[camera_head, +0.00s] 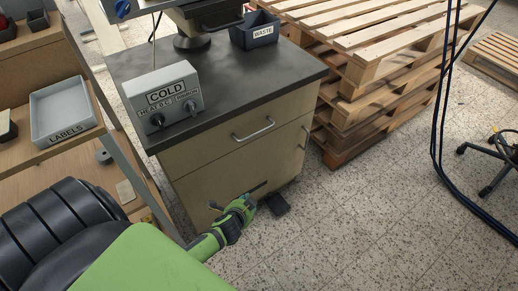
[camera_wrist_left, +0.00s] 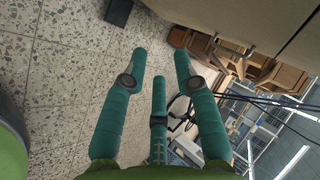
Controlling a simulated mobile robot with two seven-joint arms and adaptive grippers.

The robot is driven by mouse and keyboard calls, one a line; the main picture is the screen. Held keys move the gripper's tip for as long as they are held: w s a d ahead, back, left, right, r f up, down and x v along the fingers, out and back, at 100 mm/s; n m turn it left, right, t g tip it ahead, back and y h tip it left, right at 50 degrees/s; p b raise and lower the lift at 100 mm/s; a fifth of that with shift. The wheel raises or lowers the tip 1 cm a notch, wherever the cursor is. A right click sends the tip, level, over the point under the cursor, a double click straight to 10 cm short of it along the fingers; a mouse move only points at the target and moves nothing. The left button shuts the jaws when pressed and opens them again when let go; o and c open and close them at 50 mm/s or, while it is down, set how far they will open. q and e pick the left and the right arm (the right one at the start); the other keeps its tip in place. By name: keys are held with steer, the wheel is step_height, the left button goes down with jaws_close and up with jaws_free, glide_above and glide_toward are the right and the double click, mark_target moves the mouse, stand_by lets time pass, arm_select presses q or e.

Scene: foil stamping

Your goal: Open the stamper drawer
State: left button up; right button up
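The stamper's beige cabinet (camera_head: 215,185) has a dark top with the stamper (camera_head: 195,38) on it. The drawer (camera_head: 225,143) is the upper front panel and looks closed. Its silver bar handle (camera_head: 253,130) is uncovered. My left gripper (camera_head: 239,200) is low in front of the cabinet, below the drawer handle and apart from it. In the left wrist view its teal fingers (camera_wrist_left: 160,62) are spread with nothing between them. A beige surface, likely the cabinet (camera_wrist_left: 262,25), fills the upper right there. My right gripper is not in view.
A COLD control box (camera_head: 163,97) and a WASTE bin (camera_head: 256,30) stand on top. A shelf with a LABELS tray (camera_head: 63,110) is left; stacked pallets (camera_head: 350,100) are behind right. Speckled floor (camera_head: 380,220) in front is clear.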

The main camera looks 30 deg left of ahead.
arm_select(q)
steer(key=w+a+r+m+t+y+b, duration=0.25)
steer(key=w+r+t+b, duration=0.2)
steer(key=w+r, duration=0.4)
steer(key=t+b, duration=0.2)
glide_toward(258, 132)
steer(key=w+f, duration=0.2)
steer(key=w, duration=0.1)
steer(key=shift+y, duration=0.45)
steer(key=shift+a+b+x, duration=0.15)
steer(key=shift+b+x, duration=0.05)
steer(key=shift+x, duration=1.65)
steer(key=shift+a+b+x, duration=0.15)
steer(key=shift+b+x, duration=0.05)
steer(key=shift+x, duration=1.6)
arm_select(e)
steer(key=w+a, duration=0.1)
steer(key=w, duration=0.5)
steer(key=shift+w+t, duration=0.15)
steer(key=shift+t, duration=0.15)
arm_select(q)
steer(key=shift+s+r, duration=0.1)
steer(key=shift+r, duration=0.1)
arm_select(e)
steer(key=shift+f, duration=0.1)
arm_select(q)
jaws_close()
